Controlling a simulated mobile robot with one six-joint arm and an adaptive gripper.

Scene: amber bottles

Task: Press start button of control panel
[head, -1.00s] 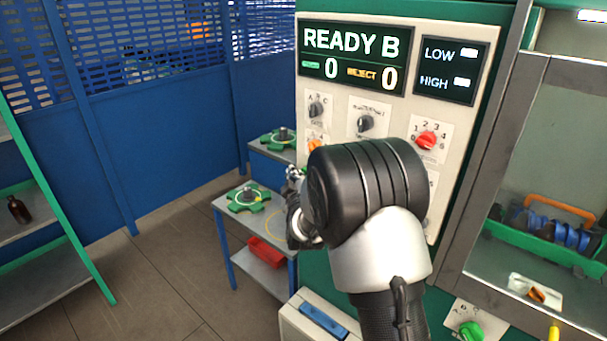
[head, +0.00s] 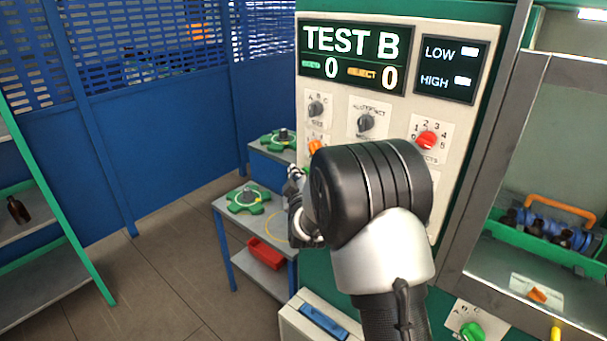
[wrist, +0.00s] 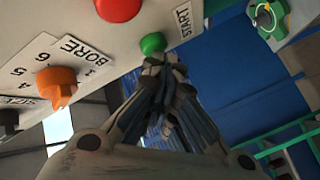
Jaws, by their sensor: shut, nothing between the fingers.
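The control panel (head: 345,150) stands upright in the middle of the head view. Its display (head: 352,55) reads "TEST B" with two zeros. In the wrist view the green start button (wrist: 153,43) sits on the panel beside a "START" label (wrist: 184,21). My gripper (wrist: 163,62) is shut and empty, with its fingertips at the green button; they look to be touching it or very close. In the head view my arm hides the lower panel, and the start button is mostly hidden there.
In the wrist view a red button (wrist: 118,8) and an orange BORE knob (wrist: 57,84) are close by. In the head view a red knob (head: 427,140) sits above my wrist. A blue side table (head: 228,212) stands left of the panel. Floor at left is clear.

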